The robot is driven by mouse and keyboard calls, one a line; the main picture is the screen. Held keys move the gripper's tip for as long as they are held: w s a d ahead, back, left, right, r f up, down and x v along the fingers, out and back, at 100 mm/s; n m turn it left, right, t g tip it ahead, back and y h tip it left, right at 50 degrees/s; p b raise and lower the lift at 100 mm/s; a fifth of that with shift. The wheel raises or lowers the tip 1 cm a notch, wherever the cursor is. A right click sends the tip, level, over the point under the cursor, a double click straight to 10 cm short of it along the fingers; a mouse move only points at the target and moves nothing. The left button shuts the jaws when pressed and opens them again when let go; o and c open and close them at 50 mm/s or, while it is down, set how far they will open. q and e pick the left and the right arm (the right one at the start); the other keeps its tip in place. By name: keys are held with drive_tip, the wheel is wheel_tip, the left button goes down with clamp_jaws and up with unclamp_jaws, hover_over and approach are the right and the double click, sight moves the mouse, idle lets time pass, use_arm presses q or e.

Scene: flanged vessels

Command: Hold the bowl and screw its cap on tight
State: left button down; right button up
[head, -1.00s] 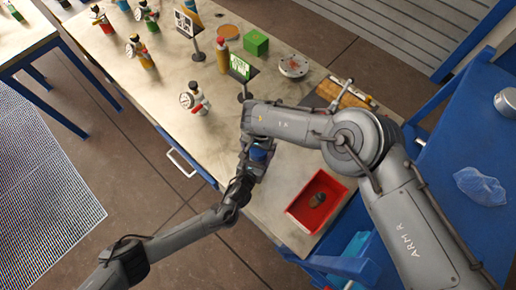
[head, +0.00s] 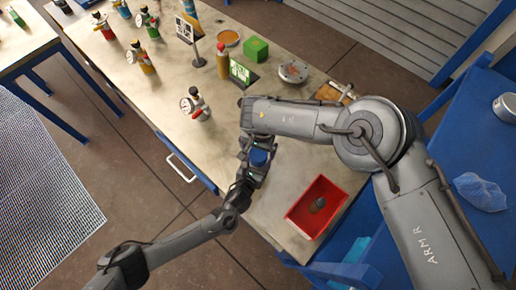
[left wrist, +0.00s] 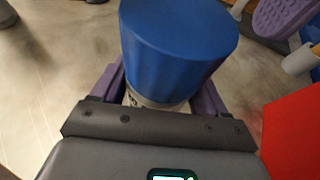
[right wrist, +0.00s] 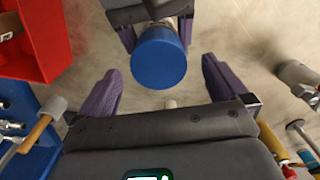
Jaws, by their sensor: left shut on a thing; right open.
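A blue cylindrical cap (head: 259,157) shows below the end of my right forearm in the head view. In the left wrist view the blue cap (left wrist: 178,45) sits on a pale body, the bowl (left wrist: 155,102), of which only a narrow strip shows. My left gripper (left wrist: 160,95) is shut on the bowl with its purple fingers on both sides. In the right wrist view the cap (right wrist: 159,57) faces me, just beyond the gap between the spread fingers of my right gripper (right wrist: 160,88). That gripper is open and empty. How far the cap is screwed down cannot be seen.
A red tray (head: 290,215) with a dark part in it stands at the table's near right corner. A green box (head: 256,49), a round metal flange (head: 293,72), an orange-brown bottle (head: 223,62) and a gauge fitting (head: 195,104) stand farther back on the table.

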wheel_tip(320, 180, up, 12)
drive_tip(key=shift+f, duration=0.15)
idle(0.3)
use_arm(q)
unclamp_jaws()
drive_tip(key=shift+s, duration=0.1)
drive_tip(key=p+v, duration=0.1)
drive_tip(key=v, duration=0.9)
drive_tip(key=shift+s+p, duration=0.3)
drive_tip(key=shift+p, duration=0.05)
use_arm(e)
drive_tip(key=shift+r, duration=0.85)
use_arm(q)
drive_tip(key=shift+a+r, duration=0.1)
drive_tip(key=shift+r, duration=0.05)
